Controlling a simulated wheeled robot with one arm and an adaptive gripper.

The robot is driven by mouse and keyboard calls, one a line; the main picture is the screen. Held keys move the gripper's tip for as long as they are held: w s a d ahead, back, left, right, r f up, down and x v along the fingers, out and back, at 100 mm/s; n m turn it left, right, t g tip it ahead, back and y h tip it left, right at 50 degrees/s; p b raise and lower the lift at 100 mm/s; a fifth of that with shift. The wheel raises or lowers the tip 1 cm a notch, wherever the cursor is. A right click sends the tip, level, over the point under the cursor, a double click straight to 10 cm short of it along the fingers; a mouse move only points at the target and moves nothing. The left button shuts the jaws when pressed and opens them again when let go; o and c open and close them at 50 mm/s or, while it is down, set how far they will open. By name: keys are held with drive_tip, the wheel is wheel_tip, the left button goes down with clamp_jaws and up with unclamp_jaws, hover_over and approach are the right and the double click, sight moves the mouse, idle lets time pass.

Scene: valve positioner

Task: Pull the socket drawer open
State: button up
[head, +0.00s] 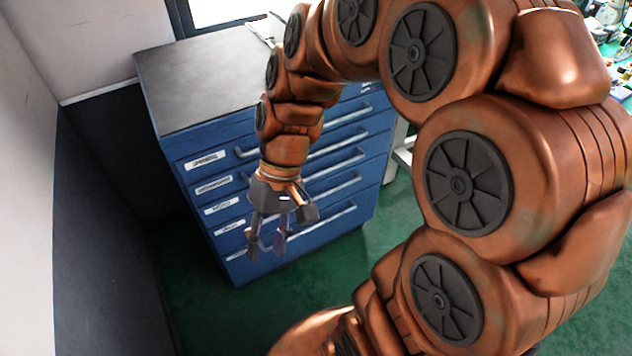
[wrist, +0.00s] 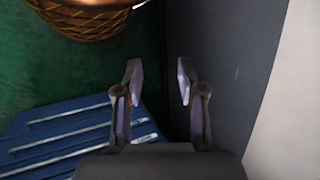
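A blue drawer cabinet (head: 226,163) with a grey top stands in the middle left of the head view. It has several stacked drawers, each with a long silver bar handle and a white label at its left; all look closed. The label text is too small to read, so I cannot tell which is the socket drawer. My gripper (head: 267,246) hangs pointing down in front of the cabinet's lower left front. In the wrist view my gripper (wrist: 158,82) has its fingers apart with nothing between them. The blue drawer fronts (wrist: 75,140) lie at lower left there.
A dark wall panel with a pale wall (head: 28,170) stands left of the cabinet, and the dark panel (wrist: 225,60) shows close on the right in the wrist view. Green floor (head: 200,310) is open in front. A cluttered bench (head: 612,30) is at the far right.

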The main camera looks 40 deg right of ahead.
drive_tip(key=w+d+f+m+t+y+b, duration=0.2)
drive_tip(key=w+f+y+b, duration=0.35)
drive_tip(key=w, duration=0.55)
drive_tip(key=m+t+y+b, duration=0.3)
drive_tip(key=m+t+b, duration=0.3)
drive_tip(key=t, duration=0.3)
hover_over(315, 176)
drive_tip(key=s+a, duration=0.5)
drive_tip(key=a, duration=0.2)
wheel_tip(315, 176, down, 13)
drive_tip(key=d+f+m+t+h+b, duration=0.35)
drive_tip(key=d+f, duration=0.45)
drive_tip(key=d, duration=0.4)
drive_tip(key=shift+n+t+y, duration=0.35)
drive_tip(key=shift+y, duration=0.05)
drive_tip(key=shift+x, duration=3.6)
drive_tip(key=shift+f, duration=0.15)
clamp_jaws()
